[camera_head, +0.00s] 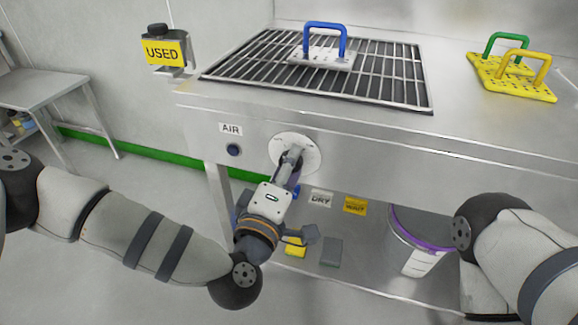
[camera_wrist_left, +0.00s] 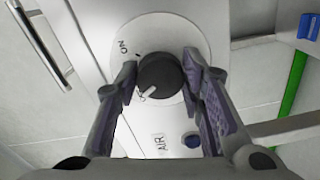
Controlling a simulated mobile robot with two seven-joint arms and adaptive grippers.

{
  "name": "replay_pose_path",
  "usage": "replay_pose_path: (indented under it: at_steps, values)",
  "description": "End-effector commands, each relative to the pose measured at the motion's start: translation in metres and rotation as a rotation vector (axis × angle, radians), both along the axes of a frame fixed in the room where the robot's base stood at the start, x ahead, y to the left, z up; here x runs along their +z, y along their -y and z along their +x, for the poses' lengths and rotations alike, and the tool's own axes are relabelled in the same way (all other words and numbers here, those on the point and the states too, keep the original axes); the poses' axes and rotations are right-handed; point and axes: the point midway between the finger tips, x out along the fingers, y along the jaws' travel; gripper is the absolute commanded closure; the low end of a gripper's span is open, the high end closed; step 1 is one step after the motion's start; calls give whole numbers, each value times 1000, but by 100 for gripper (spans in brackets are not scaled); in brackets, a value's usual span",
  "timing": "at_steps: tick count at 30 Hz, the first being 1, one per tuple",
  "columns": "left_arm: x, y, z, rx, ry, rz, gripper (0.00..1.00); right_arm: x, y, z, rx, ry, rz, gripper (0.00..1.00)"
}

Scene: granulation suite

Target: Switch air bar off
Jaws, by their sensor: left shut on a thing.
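The black knob (camera_wrist_left: 160,76) sits on a round white dial plate (camera_wrist_left: 185,38) on the steel bench front; the plate also shows in the head view (camera_head: 305,143). In the left wrist view the plate carries "ON" at upper left and partly hidden lettering, seemingly "OFF", lower down. The knob's white pointer mark (camera_wrist_left: 148,93) points toward that lower lettering. My left gripper (camera_wrist_left: 162,75) has its fingers on either side of the knob and is shut on it; it also shows in the head view (camera_head: 292,160). The "AIR" label (camera_head: 231,129) is left of the dial. My right gripper is out of view.
A dark blue button (camera_head: 233,150) is under the label. A grille (camera_head: 390,75) on the bench top bears a blue-handled plate (camera_head: 325,56). Yellow plates (camera_head: 510,85) lie at right. A "USED" holder (camera_head: 163,52) is at left. A purple-rimmed bucket (camera_head: 412,250) stands below.

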Motion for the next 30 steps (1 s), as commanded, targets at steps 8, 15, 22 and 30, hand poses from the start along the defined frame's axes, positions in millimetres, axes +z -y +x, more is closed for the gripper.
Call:
replay_pose_path:
  at_steps: [8,15,22,30]
  values:
    - [-1,0,0,-2,-50,-151,92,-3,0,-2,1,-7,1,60]
    - [0,1,0,-3,-73,-218,92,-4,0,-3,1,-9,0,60]
    - [0,1,0,-3,-78,-239,92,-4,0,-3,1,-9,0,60]
    - [1,1,0,-3,-78,-239,92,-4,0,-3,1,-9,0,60]
